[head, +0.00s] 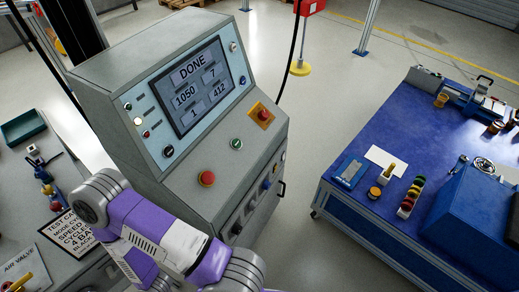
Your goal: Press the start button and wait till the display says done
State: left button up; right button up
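The control console's display (193,86) reads DONE at the top, with the numbers 1050, 7, 1 and 412 below. A green button (236,144) sits on the sloped panel below the display, right of a red mushroom button (207,178); I cannot tell from its tiny marking whether it is the start button. A purple and white arm of mine crosses the bottom of the view in front of the console. No gripper fingers show.
The grey console (180,150) stands in the middle. A yellow-based red switch (263,114) is on its right side. A blue workbench (350,205) with fixtures and small parts is at the right. A grey bench (25,165) with a green tray (22,128) is at the left. Floor lies between.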

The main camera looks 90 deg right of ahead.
aim_at(236, 143)
jog(key=z, duration=2.7)
